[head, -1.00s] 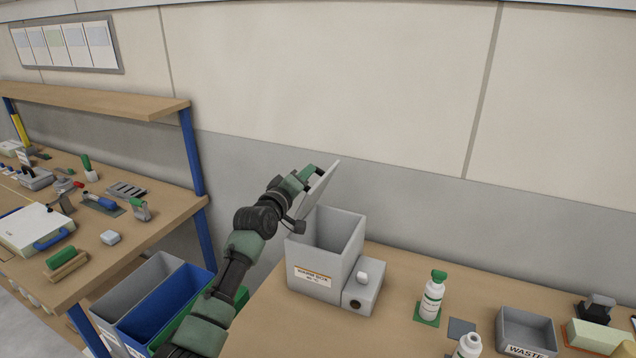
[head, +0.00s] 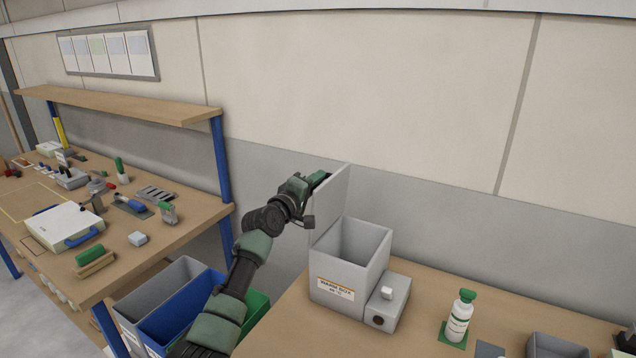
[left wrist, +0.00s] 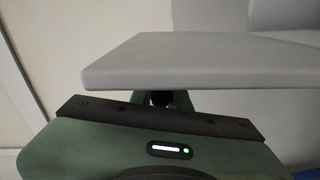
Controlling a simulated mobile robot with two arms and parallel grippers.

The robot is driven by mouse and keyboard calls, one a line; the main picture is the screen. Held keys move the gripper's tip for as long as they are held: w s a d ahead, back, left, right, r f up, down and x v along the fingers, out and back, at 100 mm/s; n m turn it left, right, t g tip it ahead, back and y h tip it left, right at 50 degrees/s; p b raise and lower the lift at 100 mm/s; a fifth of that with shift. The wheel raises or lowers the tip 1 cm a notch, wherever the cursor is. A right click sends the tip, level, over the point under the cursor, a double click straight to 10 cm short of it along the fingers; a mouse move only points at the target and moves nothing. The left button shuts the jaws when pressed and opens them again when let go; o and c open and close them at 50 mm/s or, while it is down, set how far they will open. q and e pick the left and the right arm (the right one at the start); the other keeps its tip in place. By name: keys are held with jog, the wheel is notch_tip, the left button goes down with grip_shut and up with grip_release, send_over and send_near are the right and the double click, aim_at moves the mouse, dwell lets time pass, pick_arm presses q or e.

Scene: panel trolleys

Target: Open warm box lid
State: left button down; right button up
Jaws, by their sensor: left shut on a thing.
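The warm box (head: 338,291) is a grey, open-topped box with a label on its front, on the wooden table. Its grey lid (head: 333,203) stands raised, near upright, at the box's left side, and the box's inside shows. My left gripper (head: 318,180) is shut on the lid near its upper edge. In the left wrist view the lid (left wrist: 200,60) spans the picture just beyond the gripper, and the fingertips are mostly hidden. My right gripper is not in view.
A white bottle with green cap (head: 458,318) stands to the right. Grey, blue and green bins (head: 172,312) lie left of the table. A workbench (head: 140,255) with tools stands further left.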

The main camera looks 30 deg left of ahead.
pick_arm(q)
jog(key=shift+a+r, duration=0.15)
jog(key=shift+a, duration=0.05)
jog(key=c, duration=1.4)
grip_release()
jog(key=shift+o, duration=0.2)
jog(key=shift+f, duration=0.2)
jog(key=shift+s, duration=0.1)
jog(key=shift+s+d, duration=0.1)
jog(key=shift+s, duration=0.15)
jog(key=s+b, duration=0.1)
jog(key=s, duration=0.6)
jog(key=shift+a, duration=0.3)
jog(key=shift+s, duration=0.15)
